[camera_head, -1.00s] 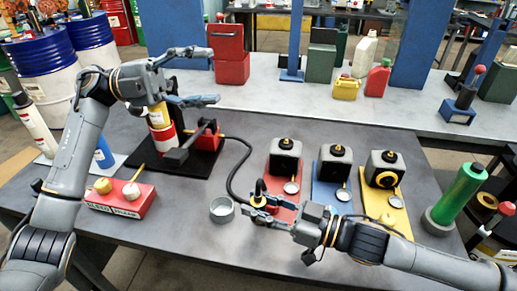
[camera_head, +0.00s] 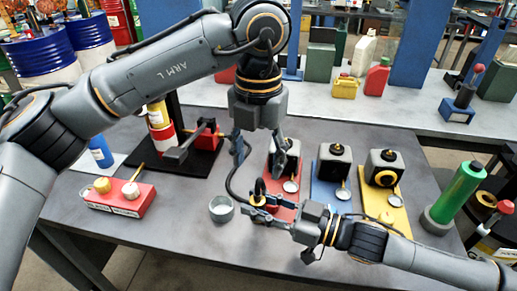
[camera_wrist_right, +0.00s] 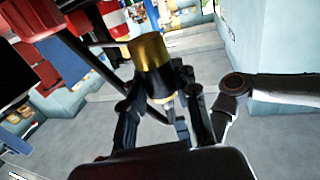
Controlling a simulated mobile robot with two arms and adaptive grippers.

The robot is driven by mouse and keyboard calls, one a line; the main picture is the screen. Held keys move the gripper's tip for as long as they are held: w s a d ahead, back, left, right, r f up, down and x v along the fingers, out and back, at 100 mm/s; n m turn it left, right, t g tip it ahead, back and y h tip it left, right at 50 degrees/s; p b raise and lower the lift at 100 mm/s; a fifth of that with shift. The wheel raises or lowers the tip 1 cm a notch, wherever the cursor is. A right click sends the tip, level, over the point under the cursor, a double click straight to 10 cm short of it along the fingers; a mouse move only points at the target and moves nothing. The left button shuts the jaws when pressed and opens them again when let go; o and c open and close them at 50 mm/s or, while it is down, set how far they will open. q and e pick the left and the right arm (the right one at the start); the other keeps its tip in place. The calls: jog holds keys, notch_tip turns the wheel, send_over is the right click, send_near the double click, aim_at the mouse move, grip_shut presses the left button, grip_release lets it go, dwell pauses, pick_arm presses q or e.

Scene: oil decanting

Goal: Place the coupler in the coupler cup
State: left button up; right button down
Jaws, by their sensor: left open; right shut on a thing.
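The coupler (camera_head: 257,201) is a brass-coloured fitting on the end of a black hose (camera_head: 232,185). My right gripper (camera_head: 256,206) is shut on it, low over the table. In the right wrist view the brass coupler (camera_wrist_right: 150,60) shows between the fingers. The coupler cup (camera_head: 222,210), a small grey open cup, stands on the table just left of the right gripper, apart from the coupler. My left gripper (camera_head: 258,155) points down, open and empty, above and behind the coupler, its fingers partly in front of the hose and a black box.
Black boxes stand on red, blue (camera_head: 325,190) and yellow mats to the right, with small round lids in front. A pump with a red base (camera_head: 205,135) stands behind left. The table's front left is clear.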

aim_at(258, 194)
pick_arm(q)
notch_tip(258, 194, down, 10)
jog(key=shift+f, duration=0.1)
dwell(0.4)
grip_shut()
pick_arm(e)
jog(key=c, duration=0.9)
grip_release()
jog(key=shift+c, duration=0.2)
jog(key=shift+d, duration=0.1)
